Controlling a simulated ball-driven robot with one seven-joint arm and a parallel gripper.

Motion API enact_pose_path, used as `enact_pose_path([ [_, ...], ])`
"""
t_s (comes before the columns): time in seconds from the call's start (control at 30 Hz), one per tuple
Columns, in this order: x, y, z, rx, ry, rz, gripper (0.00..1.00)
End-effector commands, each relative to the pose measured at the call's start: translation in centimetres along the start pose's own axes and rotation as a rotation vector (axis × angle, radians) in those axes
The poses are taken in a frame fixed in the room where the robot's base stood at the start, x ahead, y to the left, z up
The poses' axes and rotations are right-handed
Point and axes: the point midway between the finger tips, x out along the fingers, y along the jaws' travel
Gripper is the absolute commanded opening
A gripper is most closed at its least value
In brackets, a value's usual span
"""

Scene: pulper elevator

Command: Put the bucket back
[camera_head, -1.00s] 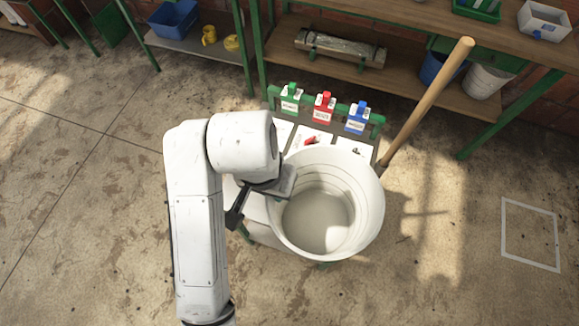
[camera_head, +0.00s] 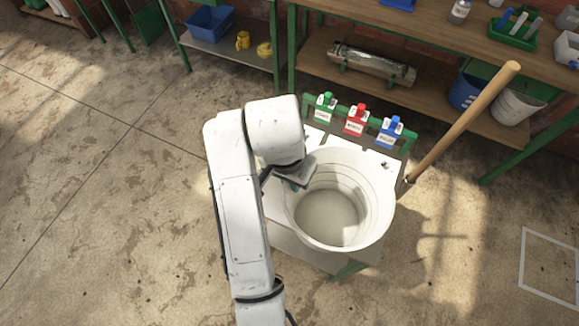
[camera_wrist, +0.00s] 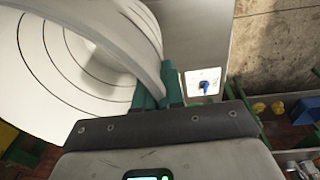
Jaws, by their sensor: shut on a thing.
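The white bucket (camera_head: 378,222) is open-topped, roughly upright and looks empty. My gripper (camera_head: 296,184) is at its left rim, with the fingertips partly hidden in the head view. In the wrist view, my green fingers (camera_wrist: 160,88) are closed on the rim of the bucket (camera_wrist: 85,45). The bucket overlaps the green-framed stand (camera_head: 285,243) in the head view; I cannot tell whether it touches it. An outlined square (camera_head: 553,266) is on the floor at the far right.
Green, red (camera_head: 355,121) and blue clips line the stand's back rail. A wooden handle (camera_head: 465,122) leans up beside the bucket's right. A workbench (camera_head: 420,32) with a lower shelf runs behind. The floor at left and lower right is clear.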

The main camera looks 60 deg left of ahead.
Motion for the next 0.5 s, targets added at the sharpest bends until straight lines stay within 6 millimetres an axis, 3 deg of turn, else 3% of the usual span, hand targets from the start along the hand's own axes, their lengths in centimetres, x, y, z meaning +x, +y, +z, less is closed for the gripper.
enact_pose_path([
  [0.37,1.3,-0.5,-1.4,0.004,-0.004,0.012,0.0],
  [0.5,2.8,-1.9,-2.9,0.001,-0.003,0.01,0.0],
])
